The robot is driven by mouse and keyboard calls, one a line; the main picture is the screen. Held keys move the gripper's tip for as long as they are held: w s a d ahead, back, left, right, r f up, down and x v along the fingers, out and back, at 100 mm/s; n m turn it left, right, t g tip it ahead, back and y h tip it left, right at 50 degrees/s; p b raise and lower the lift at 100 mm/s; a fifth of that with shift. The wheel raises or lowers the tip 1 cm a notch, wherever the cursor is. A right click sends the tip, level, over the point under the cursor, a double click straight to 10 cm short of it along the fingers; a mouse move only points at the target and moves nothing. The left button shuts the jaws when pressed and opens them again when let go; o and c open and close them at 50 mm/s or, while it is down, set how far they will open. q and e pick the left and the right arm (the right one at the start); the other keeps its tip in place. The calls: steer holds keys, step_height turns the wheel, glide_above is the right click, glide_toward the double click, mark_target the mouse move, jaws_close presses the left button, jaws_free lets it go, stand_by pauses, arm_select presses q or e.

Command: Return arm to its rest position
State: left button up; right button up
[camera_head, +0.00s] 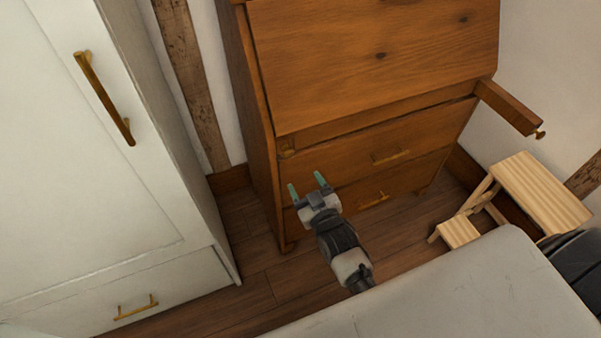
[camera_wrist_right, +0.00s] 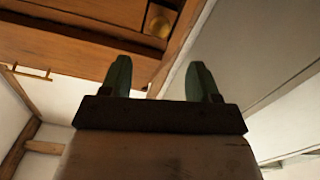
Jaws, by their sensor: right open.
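My right gripper (camera_head: 307,186) is open and empty in front of the lower left part of the wooden bureau (camera_head: 370,55). Its two greenish fingers stand apart, pointing up toward the drawers. In the right wrist view the open fingers (camera_wrist_right: 160,80) show with nothing between them. The left gripper does not show in either view.
A white wardrobe (camera_head: 90,170) with brass handles stands at the left. A wooden support (camera_head: 508,106) sticks out at the bureau's right. A small wooden step stool (camera_head: 540,190) stands at the right. A pale surface (camera_head: 460,295) fills the lower right. Some wooden floor (camera_head: 250,290) is clear.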

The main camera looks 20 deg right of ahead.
steer(key=shift+s, duration=0.15)
stand_by(0.4)
steer(key=s+f+g+p, duration=0.35)
steer(key=s+f, duration=0.35)
steer(key=f, duration=0.4)
steer(key=s+f+g+p, duration=0.2)
steer(key=s+f+g, duration=0.3)
steer(key=s+f, duration=0.45)
steer(key=s+d+f+g+p, duration=0.1)
steer(key=s+f+g, duration=0.3)
steer(key=s, duration=0.8)
steer(key=s+d+f+g+p, duration=0.2)
steer(key=s+f, duration=0.4)
steer(key=s, duration=0.6)
steer(key=shift+d+f+m+g+h, duration=0.35)
steer(key=shift+d+g, duration=0.4)
steer(key=shift+g, duration=0.5)
